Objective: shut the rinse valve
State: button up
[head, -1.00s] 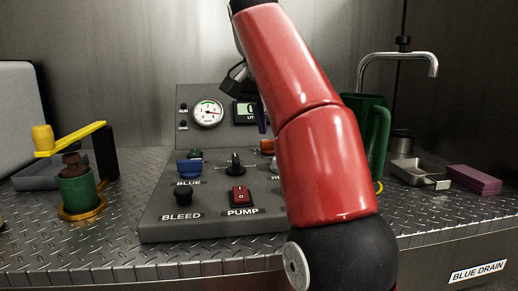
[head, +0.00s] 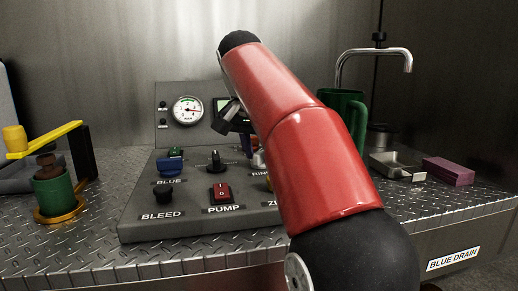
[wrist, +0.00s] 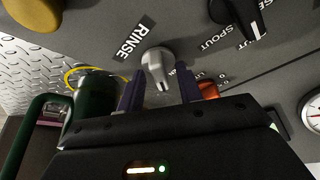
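The rinse valve is a grey knob (wrist: 157,64) on the panel beside the RINSE label in the wrist view. Its pointer ridge runs down the picture, toward my gripper. My gripper (wrist: 158,78) is open, with one dark purple finger on each side of the knob. I cannot tell whether either finger touches it.
A black spout knob (wrist: 240,14) and an orange-red part (wrist: 208,89) are near my gripper. A green jug (wrist: 95,98) stands close by. In the head view, the panel also carries a red pump switch (head: 221,192) and a gauge (head: 187,110).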

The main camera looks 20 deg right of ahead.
grip_shut()
jog(key=m, duration=0.2)
jog(key=m+g+h, duration=0.1)
jog(key=m, duration=0.1)
jog(key=shift+w+a+m+g, duration=0.15)
jog(key=shift+m+g, duration=0.15)
jog(key=shift+m, duration=0.1)
jog(key=shift+w+m+g, duration=0.1)
jog(key=shift+m+g, duration=0.7)
jog(key=shift+m, duration=1.4)
grip_release()
